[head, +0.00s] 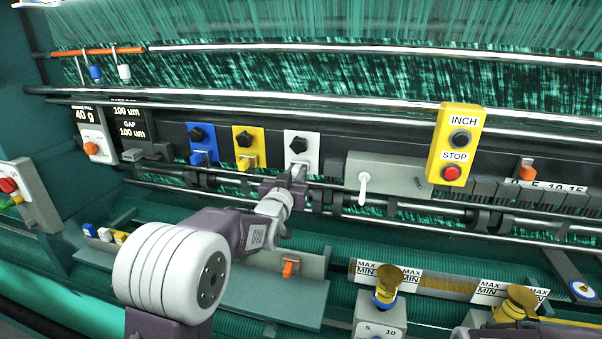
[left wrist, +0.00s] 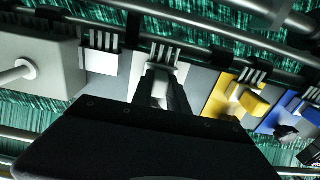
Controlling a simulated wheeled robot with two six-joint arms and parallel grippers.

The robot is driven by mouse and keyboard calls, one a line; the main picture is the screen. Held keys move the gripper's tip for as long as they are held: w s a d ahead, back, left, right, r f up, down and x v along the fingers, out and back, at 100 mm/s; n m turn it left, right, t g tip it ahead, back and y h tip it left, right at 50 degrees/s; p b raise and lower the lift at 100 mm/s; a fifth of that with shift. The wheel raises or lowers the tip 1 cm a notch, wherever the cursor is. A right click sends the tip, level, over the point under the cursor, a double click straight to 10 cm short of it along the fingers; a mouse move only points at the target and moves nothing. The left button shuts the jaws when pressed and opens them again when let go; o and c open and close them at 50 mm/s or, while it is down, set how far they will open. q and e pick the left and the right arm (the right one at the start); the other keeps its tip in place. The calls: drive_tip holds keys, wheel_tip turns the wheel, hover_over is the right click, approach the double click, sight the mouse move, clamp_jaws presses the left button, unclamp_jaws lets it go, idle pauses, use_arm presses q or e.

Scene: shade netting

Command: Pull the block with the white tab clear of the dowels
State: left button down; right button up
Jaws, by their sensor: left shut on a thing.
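The block with the white tab (head: 301,143) is a white plate with a black knob, set on the dark rail to the right of a yellow block (head: 246,139) and a blue block (head: 197,132). My left gripper (head: 291,177) is at its lower part, shut on the white tab, which the fingers largely hide. In the left wrist view the two dark fingers of my left gripper (left wrist: 166,92) close in front of the white block (left wrist: 181,69). Thin dowels (left wrist: 165,53) stand at that block's far edge; whether they still run through it cannot be told. My right gripper is not in view.
A grey box with a white lever (head: 395,178) stands close to the right. A yellow INCH/STOP box (head: 457,144) is further right. Metal bars (head: 250,110) run across above. A grey tray with an orange clip (head: 312,268) lies below.

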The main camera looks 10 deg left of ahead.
sight(295, 175)
use_arm(q)
drive_tip(key=shift+s, duration=0.1)
idle(0.7)
drive_tip(key=shift+s+b, duration=0.1)
drive_tip(key=shift+b, duration=0.2)
drive_tip(key=shift+s, duration=0.5)
drive_tip(key=shift+b, duration=0.3)
drive_tip(key=shift+s+f+b, duration=0.1)
drive_tip(key=shift+s+b, duration=0.35)
drive_tip(key=shift+s, duration=0.05)
drive_tip(key=shift+s+a+b, duration=0.1)
drive_tip(key=shift+s+b, duration=0.5)
drive_tip(key=shift+s, duration=0.55)
